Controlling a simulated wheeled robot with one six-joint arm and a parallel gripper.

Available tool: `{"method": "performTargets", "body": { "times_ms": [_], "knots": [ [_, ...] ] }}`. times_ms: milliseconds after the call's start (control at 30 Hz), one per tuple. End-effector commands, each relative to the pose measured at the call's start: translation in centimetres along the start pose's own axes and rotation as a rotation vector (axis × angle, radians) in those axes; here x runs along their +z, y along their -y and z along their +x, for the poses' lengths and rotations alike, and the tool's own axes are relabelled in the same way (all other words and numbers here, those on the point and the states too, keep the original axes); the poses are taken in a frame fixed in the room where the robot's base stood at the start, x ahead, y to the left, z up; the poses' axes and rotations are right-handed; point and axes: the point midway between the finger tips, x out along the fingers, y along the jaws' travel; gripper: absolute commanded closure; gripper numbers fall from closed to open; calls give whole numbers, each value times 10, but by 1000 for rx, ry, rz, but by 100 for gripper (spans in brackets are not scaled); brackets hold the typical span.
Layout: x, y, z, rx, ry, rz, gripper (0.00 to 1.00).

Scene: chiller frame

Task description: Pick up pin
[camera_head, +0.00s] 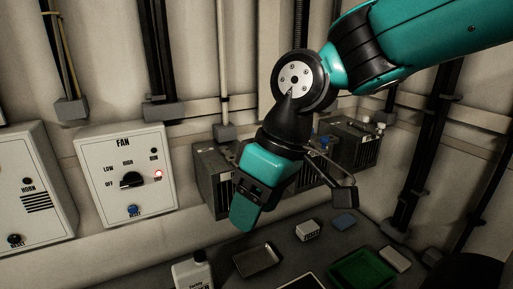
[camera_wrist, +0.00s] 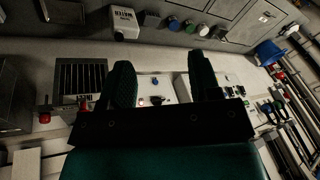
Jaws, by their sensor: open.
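I cannot pick out a pin in either view. My gripper (camera_wrist: 160,62) shows in the wrist view as two dark fingers set well apart, with nothing held between them. Past the fingers is a white panel with a small red light and a dark knob. In the head view my arm comes in from the upper right and bends down in front of the grey vented units, above the dark bench.
A white FAN box (camera_head: 126,177) with a knob and lit red lamp is on the left wall, beside a HORN box (camera_head: 28,190). On the bench are a white bottle (camera_head: 193,273), a metal tray (camera_head: 257,260), a green tray (camera_head: 363,270) and a small white box (camera_head: 307,230).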

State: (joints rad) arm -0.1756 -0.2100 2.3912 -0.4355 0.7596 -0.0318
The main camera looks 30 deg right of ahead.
Motion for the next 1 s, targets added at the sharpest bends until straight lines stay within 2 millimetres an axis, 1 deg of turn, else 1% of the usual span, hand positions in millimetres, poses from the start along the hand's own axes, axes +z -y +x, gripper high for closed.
{"method": "performTargets", "body": {
  "times_ms": [33,67,100,167,200,267,300,400,500,567,667,900,1000],
  "knots": [
    [-30,-29,-17,43,-29,43,43],
    [-46,-48,-26,69,-46,68,43],
    [-66,-75,-39,106,-67,100,43],
    [-91,-117,-58,160,-97,150,43],
    [-103,-144,-71,195,-114,182,43],
    [-117,-182,-88,242,-137,225,43],
    [-124,-205,-98,269,-148,250,43],
    [-132,-247,-118,321,-171,296,43],
    [-135,-269,-126,347,-181,321,43],
    [-137,-275,-123,352,-183,325,43],
    [-139,-281,-107,352,-179,325,43],
    [-147,-300,-56,350,-179,322,43],
    [-149,-307,-38,351,-181,321,43]
  ]
}}
